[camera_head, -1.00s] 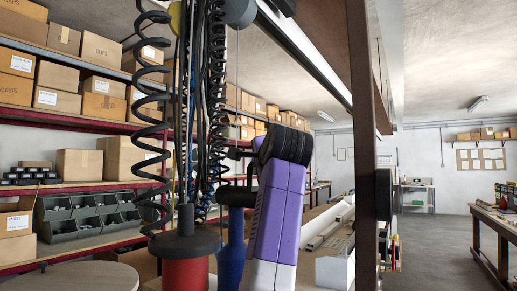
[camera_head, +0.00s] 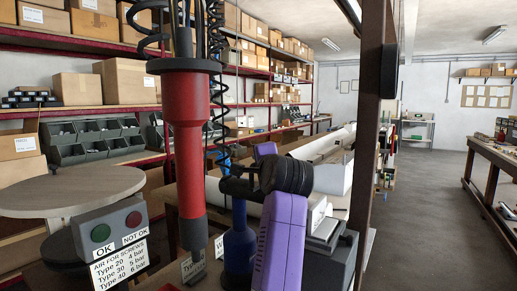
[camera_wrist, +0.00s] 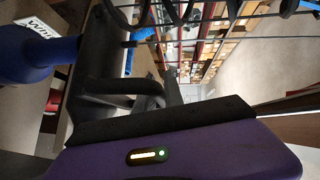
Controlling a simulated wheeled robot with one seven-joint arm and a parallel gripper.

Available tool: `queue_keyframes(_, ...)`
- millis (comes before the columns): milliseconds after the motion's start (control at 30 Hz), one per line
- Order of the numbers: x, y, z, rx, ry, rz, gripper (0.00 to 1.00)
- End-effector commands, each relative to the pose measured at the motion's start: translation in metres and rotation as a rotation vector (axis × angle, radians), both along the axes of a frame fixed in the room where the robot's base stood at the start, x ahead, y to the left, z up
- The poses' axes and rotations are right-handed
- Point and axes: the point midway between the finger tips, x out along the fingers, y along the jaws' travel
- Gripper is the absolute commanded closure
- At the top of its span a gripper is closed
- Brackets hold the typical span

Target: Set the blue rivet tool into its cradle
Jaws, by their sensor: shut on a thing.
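The blue rivet tool (camera_head: 239,248) is upright in the head view, with a bottle-shaped blue body, a narrow neck and a dark top. My gripper (camera_head: 238,186) is shut at its dark top, at the end of my purple and black arm. In the wrist view the blue body (camera_wrist: 32,52) lies at the upper left, with my dark gripper parts (camera_wrist: 128,94) beside its narrow end. The tool's lower end is partly hidden by my arm in the head view. I cannot make out the cradle for certain.
A red tool (camera_head: 187,150) hangs close in front, left of the blue one, under coiled hoses. A grey button box (camera_head: 110,228) and a round wooden top (camera_head: 70,190) stand at left. A brown post (camera_head: 369,140) rises right of my arm. Open floor (camera_head: 430,230) lies right.

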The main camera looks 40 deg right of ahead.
Motion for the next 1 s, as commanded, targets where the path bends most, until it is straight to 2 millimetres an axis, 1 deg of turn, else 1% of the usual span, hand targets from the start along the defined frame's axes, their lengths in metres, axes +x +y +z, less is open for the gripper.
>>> queue_keyframes(33, 0.0, 0.0, -0.01, 0.001, 0.005, -0.002, 1.0)
queue_keyframes(133, 0.0, 0.0, -0.017, 0.001, 0.003, -0.001, 1.0)
queue_keyframes(600, 0.0, -0.001, -0.025, 0.002, 0.012, -0.001, 1.0)
queue_keyframes(633, 0.0, -0.001, -0.026, 0.003, 0.013, -0.002, 0.81)
queue_keyframes(700, 0.0, -0.001, -0.026, 0.003, 0.013, -0.001, 0.68)
queue_keyframes(733, 0.0, -0.001, -0.025, 0.002, 0.012, 0.0, 0.66)
queue_keyframes(1000, -0.001, 0.001, -0.022, 0.001, 0.005, -0.001, 0.66)
